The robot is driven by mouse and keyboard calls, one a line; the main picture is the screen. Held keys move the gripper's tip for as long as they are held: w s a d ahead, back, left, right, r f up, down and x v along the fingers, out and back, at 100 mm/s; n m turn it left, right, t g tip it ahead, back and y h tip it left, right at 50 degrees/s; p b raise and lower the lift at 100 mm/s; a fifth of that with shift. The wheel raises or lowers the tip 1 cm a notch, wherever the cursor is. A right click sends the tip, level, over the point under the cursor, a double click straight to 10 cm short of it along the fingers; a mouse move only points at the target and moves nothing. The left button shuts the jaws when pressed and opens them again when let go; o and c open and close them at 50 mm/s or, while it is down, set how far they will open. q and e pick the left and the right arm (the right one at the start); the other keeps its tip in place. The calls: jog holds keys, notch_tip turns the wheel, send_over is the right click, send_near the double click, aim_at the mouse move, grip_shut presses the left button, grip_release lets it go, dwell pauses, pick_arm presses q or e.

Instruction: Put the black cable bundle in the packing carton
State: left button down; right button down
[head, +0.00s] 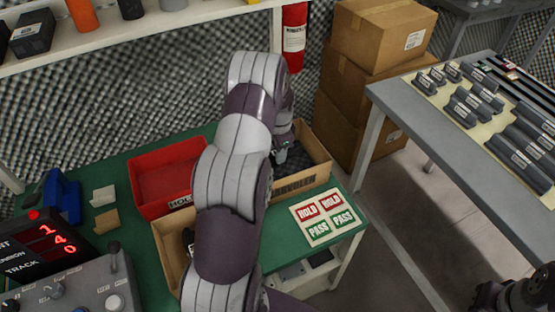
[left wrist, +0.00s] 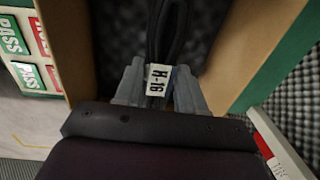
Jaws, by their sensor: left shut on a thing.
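The black cable bundle (left wrist: 167,32) is a folded dark loop with a white tag marked 16. My left gripper (left wrist: 160,92) is shut on it at the tag. In the head view the left gripper (head: 281,153) hangs over an open cardboard carton (head: 318,172) at the back right of the green table; my arm hides part of it. In the left wrist view the carton's walls (left wrist: 265,45) stand on both sides of the bundle. Whether the bundle touches the bottom cannot be told. A dark part of my right arm (head: 515,294) shows at the lower right corner; its fingers cannot be made out.
A red bin (head: 160,190) and a second cardboard box (head: 166,240) stand left of my arm. A HOLD/PASS card (head: 323,218) lies right of it. A display (head: 45,245) and control box are at the left. A grey table (head: 440,150) with dark parts is at the right.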

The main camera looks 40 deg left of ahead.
aim_at(277, 169)
pick_arm(q)
notch_tip(277, 169, down, 4)
jog(key=shift+r, duration=0.1)
jog(key=shift+f+b, duration=0.4)
jog(key=shift+f, duration=0.2)
jog(key=c, duration=0.7)
grip_release()
jog(key=shift+o, duration=0.2)
